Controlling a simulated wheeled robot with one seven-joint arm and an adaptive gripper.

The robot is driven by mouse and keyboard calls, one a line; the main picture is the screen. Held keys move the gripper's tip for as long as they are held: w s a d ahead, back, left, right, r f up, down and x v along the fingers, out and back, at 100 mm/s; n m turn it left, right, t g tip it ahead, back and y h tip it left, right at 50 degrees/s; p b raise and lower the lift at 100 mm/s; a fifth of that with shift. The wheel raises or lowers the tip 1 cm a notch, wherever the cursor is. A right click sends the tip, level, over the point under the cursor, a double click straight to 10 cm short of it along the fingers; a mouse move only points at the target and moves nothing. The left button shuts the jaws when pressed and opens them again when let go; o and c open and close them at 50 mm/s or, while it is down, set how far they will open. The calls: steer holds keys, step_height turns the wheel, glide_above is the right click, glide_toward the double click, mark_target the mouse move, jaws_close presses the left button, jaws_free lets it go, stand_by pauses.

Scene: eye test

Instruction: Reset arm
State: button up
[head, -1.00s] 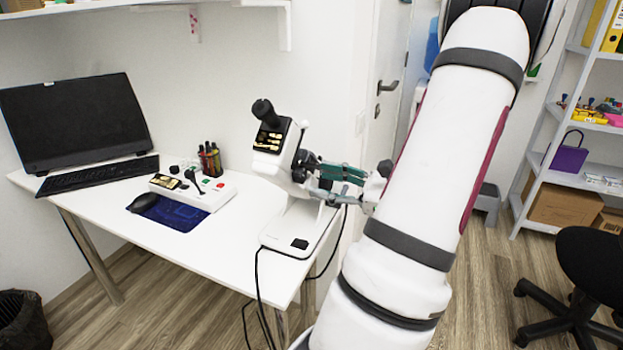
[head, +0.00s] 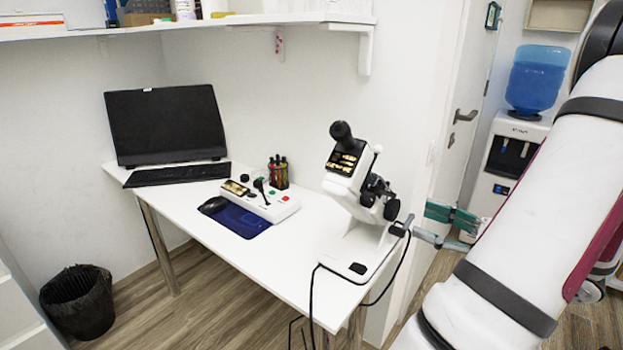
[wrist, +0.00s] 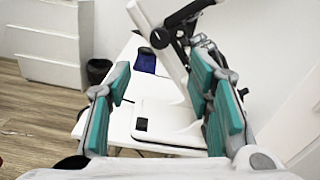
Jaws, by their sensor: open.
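My gripper (wrist: 160,108) is open and empty in the wrist view, its two teal-padded fingers well apart. In the head view my gripper (head: 440,222) shows partly beside my white arm, just right of the eye-test device. The eye-test device (head: 352,185) is white with a black eyepiece and stands on the right end of the white table (head: 215,268). Its white base (wrist: 165,122) shows between and beyond the fingers in the wrist view. I cannot tell whether the right finger touches the device.
A control box (head: 262,202), a mouse pad (head: 236,222) and a monitor (head: 167,122) are on the table. A black cable (head: 312,300) hangs off the front edge. A door (head: 455,100) and a water dispenser (head: 515,150) are behind my arm. A bin (head: 78,302) stands on the floor at left.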

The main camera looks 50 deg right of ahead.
steer(key=shift+w, duration=0.1)
steer(key=w+a+r+n+g+y+p, duration=0.25)
steer(key=w+a+n+g+y, duration=0.2)
steer(key=a, duration=0.35)
steer(key=w+a+r+n+g+y+p, duration=0.1)
steer(key=w+a+r+n+g+y, duration=0.25)
steer(key=w+a+n, duration=0.35)
steer(key=s+a+r+n+g+h+p, duration=0.3)
steer(key=s+a+r+n+h, duration=0.1)
steer(key=a+n, duration=0.6)
steer(key=s+a+r+n+g+h+p, duration=0.2)
steer(key=s+a+r+n+h+p, duration=0.1)
steer(key=a+n, duration=0.7)
step_height(320, 180, up, 3)
steer(key=shift+s+f+n+g+h+p, duration=0.1)
steer(key=shift+s+n+g+h+p, duration=0.3)
steer(key=shift+h, duration=0.7)
steer(key=shift+d, duration=0.15)
